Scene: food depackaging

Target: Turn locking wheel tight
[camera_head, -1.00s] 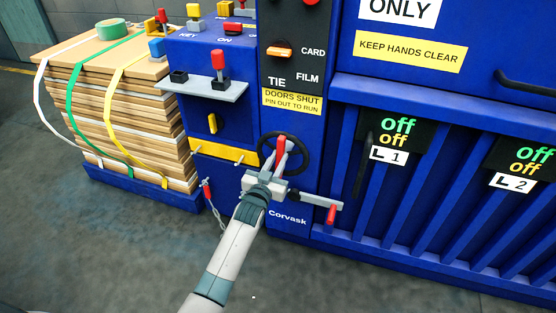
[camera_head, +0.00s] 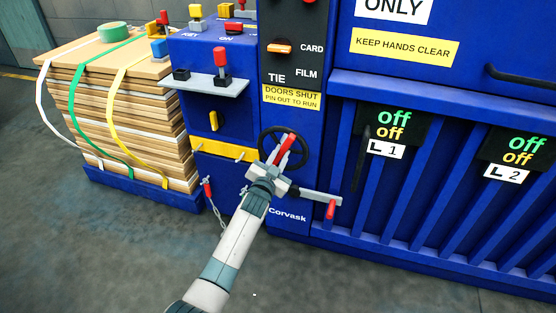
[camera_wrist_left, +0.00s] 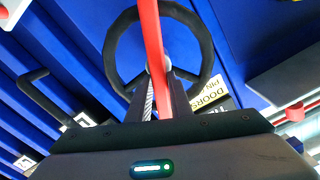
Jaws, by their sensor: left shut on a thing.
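The black locking wheel (camera_head: 303,151) sits on the front of the blue machine, below the yellow "DOORS SHUT" label. A red handle (camera_head: 287,145) stands out in front of it. My left gripper (camera_head: 277,165) is at the wheel and shut on the red handle, which leans to the upper right in the head view. In the left wrist view the red handle (camera_wrist_left: 151,45) runs down between the fingers, with the wheel (camera_wrist_left: 205,50) ringed behind it. The fingers hide the handle's lower part. My right gripper is not in view.
A grey lever with a red grip (camera_head: 331,209) sticks out just right of the gripper. A red-handled pin on a chain (camera_head: 207,190) hangs to the left. A grey shelf (camera_head: 207,86) juts out above. Strapped cardboard (camera_head: 90,120) stands at left; the floor in front is clear.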

